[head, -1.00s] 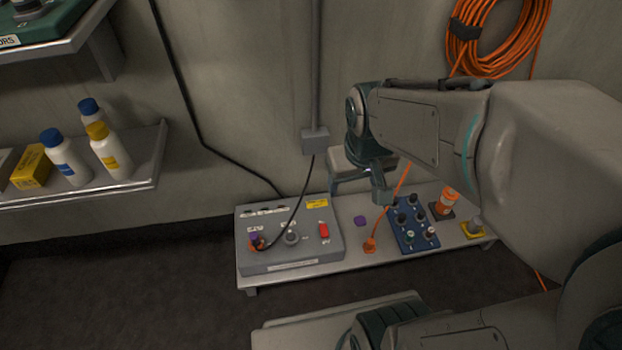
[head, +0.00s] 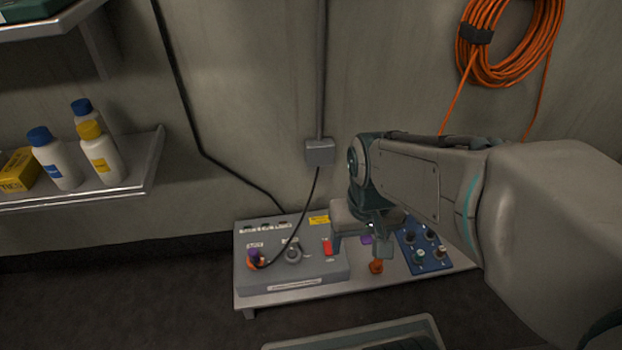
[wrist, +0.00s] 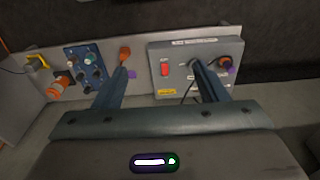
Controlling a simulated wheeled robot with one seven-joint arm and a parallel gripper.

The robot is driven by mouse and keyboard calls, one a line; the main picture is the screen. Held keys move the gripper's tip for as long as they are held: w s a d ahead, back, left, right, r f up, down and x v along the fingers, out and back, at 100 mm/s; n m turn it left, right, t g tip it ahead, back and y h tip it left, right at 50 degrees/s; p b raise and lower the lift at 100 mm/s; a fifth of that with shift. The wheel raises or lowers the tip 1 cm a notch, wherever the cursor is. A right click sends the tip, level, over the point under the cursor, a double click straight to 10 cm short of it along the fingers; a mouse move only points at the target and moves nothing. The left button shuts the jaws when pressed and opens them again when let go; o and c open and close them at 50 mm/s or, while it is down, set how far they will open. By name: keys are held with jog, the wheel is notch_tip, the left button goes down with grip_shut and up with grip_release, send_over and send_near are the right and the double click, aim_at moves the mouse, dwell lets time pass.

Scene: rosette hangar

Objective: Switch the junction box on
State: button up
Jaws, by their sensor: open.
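The junction box (head: 290,270) is a grey box on a low bench, with a purple-and-orange plug or knob (head: 255,257) at its left, a round grey socket or dial (head: 293,250) in the middle and a red switch (head: 328,246) at its right. In the wrist view the box (wrist: 180,85) is right of centre and its red switch (wrist: 165,69) shows between my fingers. My gripper (head: 362,248) is open and empty, just right of the red switch in the head view. It also shows in the wrist view (wrist: 162,80). The switch's position is too small to tell.
On the bench (head: 285,297), right of the box, are an orange plug (head: 376,266), a purple piece (head: 367,239) and a blue panel of knobs (head: 422,250). A black cable (head: 310,205) runs from a wall box (head: 319,151). Bottles stand on the left shelf (head: 140,175).

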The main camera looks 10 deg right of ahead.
grip_shut()
dwell(1.5)
